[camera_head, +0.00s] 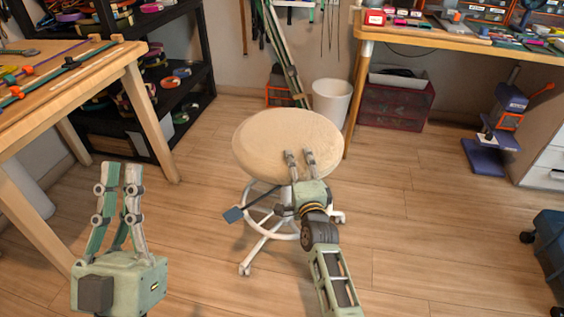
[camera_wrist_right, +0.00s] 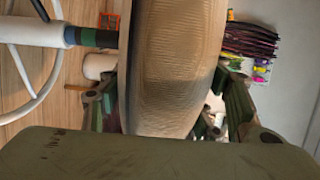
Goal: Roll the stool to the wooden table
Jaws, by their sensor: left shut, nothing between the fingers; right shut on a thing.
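The stool (camera_head: 280,140) has a round cream seat and a white wheeled base, and stands on the floor in the middle of the head view. My right gripper (camera_head: 299,156) is shut on the near edge of the seat. In the right wrist view the seat (camera_wrist_right: 172,70) fills the space between the fingers. My left gripper (camera_head: 120,170) is shut and empty, pointing up at the lower left, apart from the stool. The wooden table (camera_head: 115,60) on the left has tools on its top; another wooden-topped table (camera_head: 460,42) stands at the back right.
A black shelf (camera_head: 190,95) stands behind the left table. A white bin (camera_head: 331,100) and a dark red drawer box (camera_head: 396,108) are behind the stool. A blue-orange device (camera_head: 500,125) and a dark wheeled case (camera_head: 552,245) are at right. Floor around the stool is largely clear.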

